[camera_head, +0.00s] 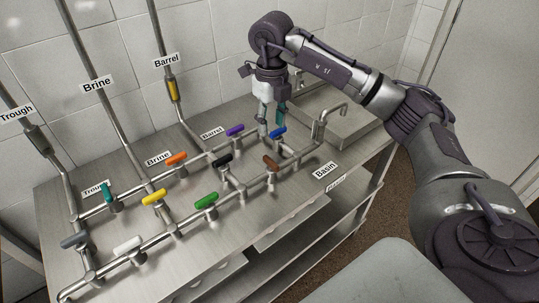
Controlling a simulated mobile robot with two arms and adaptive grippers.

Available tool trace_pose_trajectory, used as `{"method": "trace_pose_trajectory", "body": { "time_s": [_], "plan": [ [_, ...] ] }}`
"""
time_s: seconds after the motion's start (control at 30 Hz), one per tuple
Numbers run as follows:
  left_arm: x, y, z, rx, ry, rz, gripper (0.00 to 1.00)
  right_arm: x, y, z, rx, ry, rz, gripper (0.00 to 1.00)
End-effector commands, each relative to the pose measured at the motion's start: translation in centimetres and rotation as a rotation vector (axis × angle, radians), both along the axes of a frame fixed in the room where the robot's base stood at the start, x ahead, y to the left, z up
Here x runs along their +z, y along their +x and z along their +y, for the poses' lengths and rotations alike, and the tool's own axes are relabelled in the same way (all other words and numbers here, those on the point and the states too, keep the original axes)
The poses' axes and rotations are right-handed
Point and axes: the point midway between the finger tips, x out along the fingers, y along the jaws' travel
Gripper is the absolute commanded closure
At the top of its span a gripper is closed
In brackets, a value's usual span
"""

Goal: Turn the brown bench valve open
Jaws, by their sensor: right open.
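The brown bench valve handle (271,162) sits on the front pipe run, near its right end, left of the basin spout. The handle lies slanted across the line of its pipe. My right gripper (271,126) points down above the back right of the bench, behind the brown handle and apart from it. Its fingers are spread, with nothing seen between them. The blue handle (278,132) is close to the fingertips; I cannot tell whether they touch. My left gripper is not in view.
Several other handles crowd the pipes, including black (222,160), purple (235,130), green (206,201) and orange (176,159). A curved spout (331,112) and basin (345,125) are at the right. The steel bench (240,225) is clear in front of the front pipe.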

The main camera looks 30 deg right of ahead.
Motion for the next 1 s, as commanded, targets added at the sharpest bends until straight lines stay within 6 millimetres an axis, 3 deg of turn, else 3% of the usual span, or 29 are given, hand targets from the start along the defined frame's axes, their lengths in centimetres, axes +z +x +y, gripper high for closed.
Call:
{"method": "trace_pose_trajectory", "body": {
  "time_s": [0.5, 0.7, 1.0],
  "plan": [
    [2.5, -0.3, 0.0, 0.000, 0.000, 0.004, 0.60, -10.1, -0.1, 0.1, 0.003, 0.004, 0.003, 0.57],
    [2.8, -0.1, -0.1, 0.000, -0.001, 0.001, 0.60, -12.0, -0.1, 0.1, 0.003, 0.004, 0.001, 0.57],
    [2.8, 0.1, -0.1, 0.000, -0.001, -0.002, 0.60, -12.4, 0.0, 0.1, 0.004, 0.004, -0.001, 0.57]
  ]
}}
